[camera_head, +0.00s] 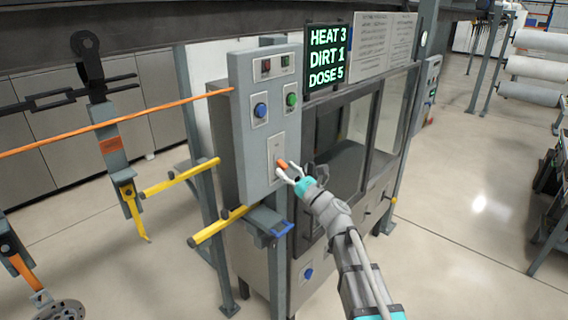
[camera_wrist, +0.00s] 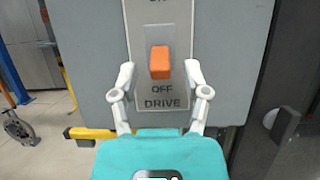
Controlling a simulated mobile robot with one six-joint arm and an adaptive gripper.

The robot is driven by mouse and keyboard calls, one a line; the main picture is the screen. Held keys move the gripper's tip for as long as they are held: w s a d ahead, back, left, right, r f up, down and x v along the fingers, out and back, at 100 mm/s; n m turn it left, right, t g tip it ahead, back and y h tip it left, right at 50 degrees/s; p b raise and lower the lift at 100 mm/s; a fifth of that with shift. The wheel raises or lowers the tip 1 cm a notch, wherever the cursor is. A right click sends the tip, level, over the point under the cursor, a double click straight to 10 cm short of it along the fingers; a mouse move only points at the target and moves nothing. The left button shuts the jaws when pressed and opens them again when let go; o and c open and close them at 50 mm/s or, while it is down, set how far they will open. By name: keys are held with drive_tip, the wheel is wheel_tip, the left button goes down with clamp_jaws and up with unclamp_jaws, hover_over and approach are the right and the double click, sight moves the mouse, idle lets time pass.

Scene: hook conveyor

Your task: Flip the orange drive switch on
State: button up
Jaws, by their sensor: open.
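The orange drive switch (camera_wrist: 160,62) sits on a light plate (camera_wrist: 172,100) lettered OFF and DRIVE, with a partly cut-off ON at the top of the wrist view. The orange part stands just above the OFF lettering. In the head view the switch (camera_head: 282,164) is on the lower part of the grey control box (camera_head: 255,150). My gripper (camera_wrist: 162,82) is open, with one white finger on each side of the switch's lower part. It also shows in the head view (camera_head: 283,172) close to the panel. I cannot tell whether the fingers touch the switch.
A blue button (camera_head: 260,110) and a green button (camera_head: 291,99) sit above the switch. Yellow bars (camera_head: 180,178) stick out left of the box, near hanging conveyor hooks (camera_head: 110,150). A display (camera_head: 327,57) reads HEAT 3, DIRT 1, DOSE 5. Open floor lies to the right.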

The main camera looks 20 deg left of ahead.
drive_tip(key=shift+x, duration=0.8)
drive_tip(key=shift+d, duration=0.1)
clamp_jaws()
